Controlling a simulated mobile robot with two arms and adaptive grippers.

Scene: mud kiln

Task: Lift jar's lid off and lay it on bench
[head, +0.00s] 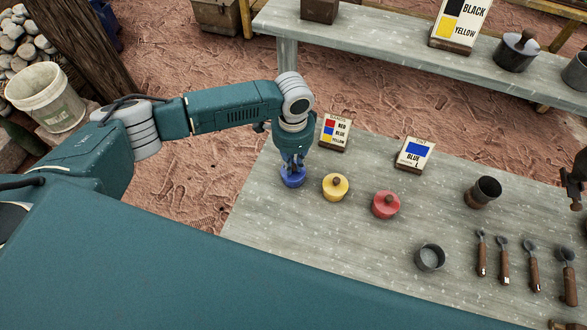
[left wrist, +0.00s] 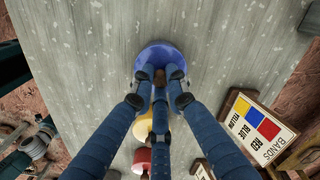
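A squat blue jar (head: 292,180) stands on the grey bench (head: 262,215) near its left end. My left gripper (head: 292,165) points straight down over it. In the left wrist view my left gripper (left wrist: 159,76) has its fingertips closed in around the brown knob at the middle of the blue lid (left wrist: 158,55). The fingers hide most of the knob, and I cannot see any gap between lid and jar.
Behind the jars stand a colour-band card (head: 335,132) and a blue card (head: 414,154). To the right are a dark cup (head: 483,192), a grey bowl (head: 430,257) and several wooden-handled tools (head: 503,260). Bare bench lies in front of the jars.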

